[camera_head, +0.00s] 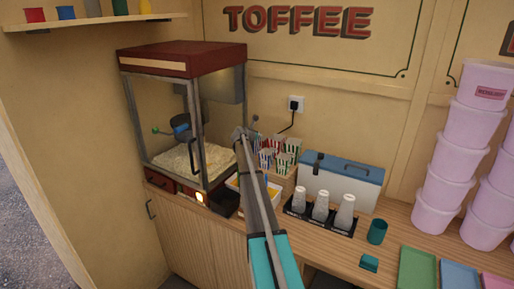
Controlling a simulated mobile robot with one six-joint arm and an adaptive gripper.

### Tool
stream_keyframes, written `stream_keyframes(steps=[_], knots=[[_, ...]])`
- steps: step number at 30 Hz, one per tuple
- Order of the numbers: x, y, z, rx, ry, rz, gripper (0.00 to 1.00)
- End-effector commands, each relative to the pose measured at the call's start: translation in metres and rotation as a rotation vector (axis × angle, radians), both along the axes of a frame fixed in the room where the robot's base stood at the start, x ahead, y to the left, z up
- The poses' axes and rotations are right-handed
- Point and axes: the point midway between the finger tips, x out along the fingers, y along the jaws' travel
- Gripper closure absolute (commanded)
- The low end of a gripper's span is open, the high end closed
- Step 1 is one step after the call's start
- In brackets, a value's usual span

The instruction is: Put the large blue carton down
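My gripper (240,133) is at the far end of my arm, in front of the popcorn machine's right side. Its fingers are too small and too end-on to tell open from shut. I see no large blue carton in it. A small blue container (66,12) stands on the shelf at the upper left, but I cannot tell its size class. A small blue thing (181,128) shows in the popcorn machine (180,68); I cannot tell what it is.
Striped cartons (284,150) stand in a wooden box behind my arm. A blue-lidded cooler (340,180), a rack of bottles (320,207), a teal cup (377,231) and coloured trays (417,269) sit on the counter. Pink tubs (470,130) are stacked at the right.

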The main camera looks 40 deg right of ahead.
Motion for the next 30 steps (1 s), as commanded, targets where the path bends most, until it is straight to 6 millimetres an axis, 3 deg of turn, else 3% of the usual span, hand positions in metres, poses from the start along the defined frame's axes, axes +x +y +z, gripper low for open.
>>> stream_keyframes(steps=[13,30], knots=[[0.0,-0.001,-0.005,0.0,0.0,-0.001,1.0],[0.002,-0.001,-0.047,0.0,0.0,-0.001,1.0]])
